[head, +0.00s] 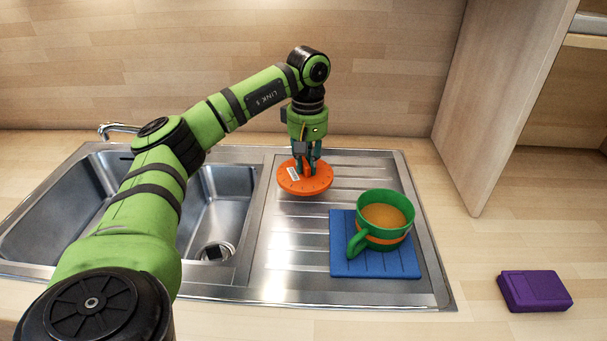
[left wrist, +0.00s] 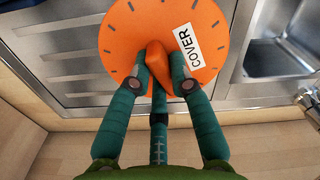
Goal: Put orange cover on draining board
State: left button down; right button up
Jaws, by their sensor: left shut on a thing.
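The orange cover (head: 305,180) is a round disc with dark tick marks and a white label, which reads COVER in the left wrist view (left wrist: 205,28). My left gripper (head: 306,167) is shut on the raised orange knob at its middle; the fingers also show in the left wrist view (left wrist: 159,72). The cover is at the back left of the ribbed metal draining board (head: 290,262), right of the sink bowls. It looks level; I cannot tell whether it touches the board. My right gripper is not in view.
A green cup (head: 397,236) with an orange band and brownish contents stands on a blue mat (head: 375,266) on the draining board's right part. A purple box (head: 535,291) lies on the counter at right. A wooden panel (head: 500,100) rises behind it. The board's front left is clear.

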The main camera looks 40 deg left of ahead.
aim_at(303, 176)
pick_arm(q)
jog(key=shift+s+a+f, duration=0.25)
jog(key=shift+a+f, duration=0.2)
notch_tip(303, 176, down, 4)
jog(key=shift+r+p, duration=0.1)
jog(key=shift+p, duration=0.4)
jog(key=c, duration=1.1)
grip_release()
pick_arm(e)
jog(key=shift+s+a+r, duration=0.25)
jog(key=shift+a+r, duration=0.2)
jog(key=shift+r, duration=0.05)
pick_arm(q)
jog(key=shift+r, duration=0.15)
notch_tip(303, 176, up, 11)
jog(key=shift+w+d+f+b, duration=0.1)
jog(key=shift+f+b, duration=0.1)
jog(key=shift+b, duration=0.45)
jog(key=shift+r, duration=0.6)
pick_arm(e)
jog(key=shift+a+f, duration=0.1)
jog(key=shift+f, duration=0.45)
